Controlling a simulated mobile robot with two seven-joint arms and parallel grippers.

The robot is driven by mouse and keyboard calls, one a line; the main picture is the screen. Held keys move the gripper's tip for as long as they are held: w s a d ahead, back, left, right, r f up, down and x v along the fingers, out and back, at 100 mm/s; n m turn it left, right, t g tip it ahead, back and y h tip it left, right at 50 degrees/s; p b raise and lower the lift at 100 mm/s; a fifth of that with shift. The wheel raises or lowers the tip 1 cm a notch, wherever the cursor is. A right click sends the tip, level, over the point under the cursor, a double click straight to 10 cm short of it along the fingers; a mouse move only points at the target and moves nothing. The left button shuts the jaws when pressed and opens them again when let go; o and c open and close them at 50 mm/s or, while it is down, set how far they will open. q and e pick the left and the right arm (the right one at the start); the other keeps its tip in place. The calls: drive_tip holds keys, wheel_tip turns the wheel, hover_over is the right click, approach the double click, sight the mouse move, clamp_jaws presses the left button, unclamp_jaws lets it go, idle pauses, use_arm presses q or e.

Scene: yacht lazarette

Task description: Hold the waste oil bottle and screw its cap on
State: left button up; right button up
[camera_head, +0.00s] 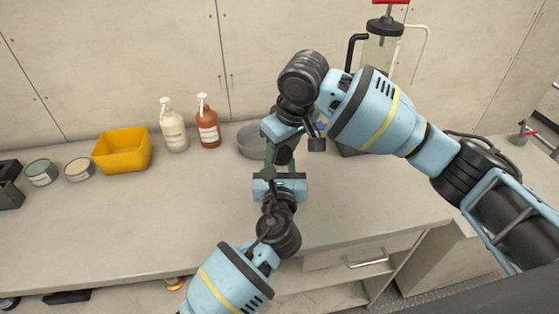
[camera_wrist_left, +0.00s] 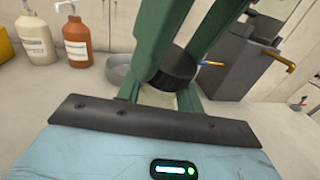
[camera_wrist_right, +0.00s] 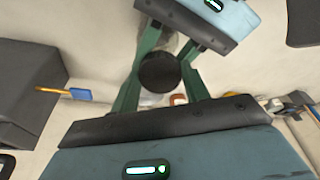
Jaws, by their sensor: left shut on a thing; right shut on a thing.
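The waste oil bottle shows as a pale, see-through body (camera_wrist_left: 156,97) between the green fingers of my left gripper (camera_head: 286,167). My left gripper is shut on it. The black round cap (camera_wrist_right: 158,72) sits between the green fingers of my right gripper (camera_head: 283,147), which comes from above and is shut on it. In the left wrist view the cap (camera_wrist_left: 176,68) is right above the bottle, at its top end. I cannot tell whether the threads are engaged. The fingers hide most of the bottle; in the right wrist view a little of it shows behind the cap.
A grey round pan (camera_head: 251,142) lies behind the grippers. Left of it on the counter stand a red-brown bottle (camera_head: 208,127), a cream bottle (camera_head: 173,130), a yellow bin (camera_head: 122,151) and two tins. A grey box (camera_wrist_left: 232,62) with taps stands behind right. The front left counter is clear.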

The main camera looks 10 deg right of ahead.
drive_tip(key=shift+r, duration=0.9)
drive_tip(key=shift+f, duration=0.15)
idle(0.4)
drive_tip(key=shift+f, duration=0.65)
drive_tip(key=shift+f, duration=0.25)
idle(0.6)
drive_tip(key=shift+r, duration=0.1)
drive_tip(key=shift+r, duration=0.95)
